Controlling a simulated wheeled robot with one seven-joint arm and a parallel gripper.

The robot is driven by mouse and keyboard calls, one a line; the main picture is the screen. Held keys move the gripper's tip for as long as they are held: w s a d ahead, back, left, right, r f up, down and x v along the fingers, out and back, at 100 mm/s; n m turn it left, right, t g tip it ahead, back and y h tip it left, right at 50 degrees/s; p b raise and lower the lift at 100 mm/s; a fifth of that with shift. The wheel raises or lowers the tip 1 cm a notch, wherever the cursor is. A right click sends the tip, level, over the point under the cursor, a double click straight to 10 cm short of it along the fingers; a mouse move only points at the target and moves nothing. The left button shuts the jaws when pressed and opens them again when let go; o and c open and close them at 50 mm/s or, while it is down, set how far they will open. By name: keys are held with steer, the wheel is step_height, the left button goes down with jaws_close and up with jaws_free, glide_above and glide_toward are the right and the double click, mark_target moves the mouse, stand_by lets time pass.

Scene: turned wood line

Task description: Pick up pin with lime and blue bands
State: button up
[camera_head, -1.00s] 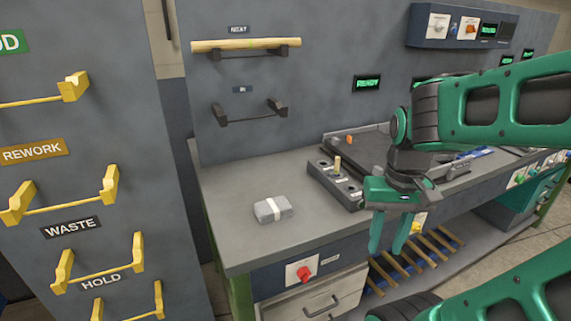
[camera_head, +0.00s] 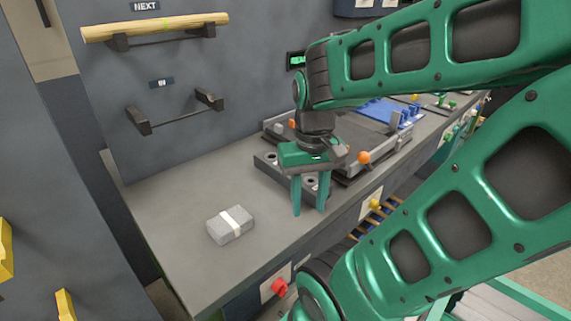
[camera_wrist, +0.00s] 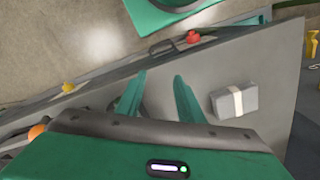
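A long pale wooden pin (camera_head: 155,27) lies across the two dark pegs of the rack marked NEXT, on the grey panel at the upper left. A faint lime mark shows near its middle; I cannot make out a blue band. My gripper (camera_head: 310,212) is over the bench near the front edge, well right of the pin and lower, pointing down. Its two green fingers are apart with nothing visible between them. In the wrist view my gripper (camera_wrist: 158,77) is also open and empty, and the pin is not in view there.
An empty two-peg rack (camera_head: 178,113) is below the pin. A grey block with a white band (camera_head: 230,225) lies on the bench (camera_head: 165,210), left of my gripper. A dark block with holes (camera_head: 268,167) stands behind my gripper. The bench's left part is mostly clear.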

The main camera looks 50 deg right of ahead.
steer(key=w+d+r+m+y, duration=0.1)
steer(key=w+d+r+m, duration=1.05)
steer(key=w, duration=0.45)
steer(key=shift+m, duration=0.35)
steer(key=f, duration=1)
steer(key=shift+a+f, duration=0.35)
steer(key=shift+f, duration=0.05)
steer(key=shift+c, duration=0.6)
jaws_close()
